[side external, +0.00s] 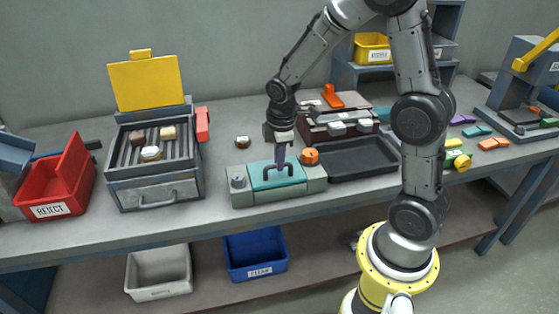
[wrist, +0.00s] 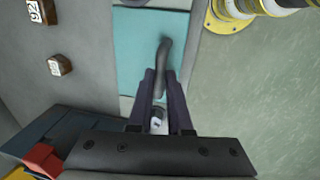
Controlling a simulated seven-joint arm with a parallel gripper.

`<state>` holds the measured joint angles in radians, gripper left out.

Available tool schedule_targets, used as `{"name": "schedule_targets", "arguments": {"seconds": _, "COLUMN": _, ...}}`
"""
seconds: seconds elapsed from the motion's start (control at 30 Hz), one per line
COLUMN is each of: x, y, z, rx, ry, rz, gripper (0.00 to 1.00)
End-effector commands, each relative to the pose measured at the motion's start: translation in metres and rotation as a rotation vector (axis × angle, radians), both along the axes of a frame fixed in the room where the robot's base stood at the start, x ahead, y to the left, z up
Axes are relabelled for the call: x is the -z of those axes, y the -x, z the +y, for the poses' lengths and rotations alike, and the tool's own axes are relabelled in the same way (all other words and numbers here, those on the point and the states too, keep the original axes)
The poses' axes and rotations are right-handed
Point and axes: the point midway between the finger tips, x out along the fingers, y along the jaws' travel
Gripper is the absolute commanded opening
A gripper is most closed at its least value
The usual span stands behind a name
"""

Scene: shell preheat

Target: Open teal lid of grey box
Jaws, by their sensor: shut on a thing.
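The grey box (side external: 316,185) stands near the front edge of the bench in the side external view. Its teal lid (side external: 264,177) lies flat and looks closed, with a dark arched handle on top. The lid also shows in the wrist view (wrist: 138,50), with the handle (wrist: 163,65) running between my fingers. My gripper (side external: 280,166) points down over the lid, its fingers (wrist: 160,88) shut on the handle. The part of the handle between the fingers is partly hidden.
An orange knob (side external: 310,156) and a grey knob (side external: 238,182) flank the lid. A dark tray (side external: 357,162) sits to the right. A grill box with a raised yellow lid (side external: 146,83) and a red REJECT bin (side external: 45,193) stand left. A small brown block (side external: 242,142) lies behind the box.

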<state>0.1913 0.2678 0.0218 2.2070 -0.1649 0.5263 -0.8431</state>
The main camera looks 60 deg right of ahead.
Motion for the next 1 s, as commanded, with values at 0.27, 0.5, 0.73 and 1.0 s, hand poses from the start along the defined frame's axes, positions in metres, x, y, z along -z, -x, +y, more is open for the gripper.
{"name": "schedule_targets", "arguments": {"seconds": 0.27, "x": -0.013, "y": -0.011, "z": -0.01, "rx": 0.004, "ry": -0.107, "rz": 0.101, "gripper": 0.0}}
{"name": "schedule_targets", "arguments": {"seconds": 0.5, "x": -0.025, "y": -0.027, "z": -0.026, "rx": 0.003, "ry": -0.258, "rz": 0.251, "gripper": 0.0}}
{"name": "schedule_targets", "arguments": {"seconds": 0.73, "x": -0.033, "y": -0.043, "z": -0.042, "rx": 0.001, "ry": -0.404, "rz": 0.397, "gripper": 0.0}}
{"name": "schedule_targets", "arguments": {"seconds": 1.0, "x": -0.036, "y": -0.057, "z": -0.057, "rx": 0.0, "ry": -0.532, "rz": 0.528, "gripper": 0.0}}
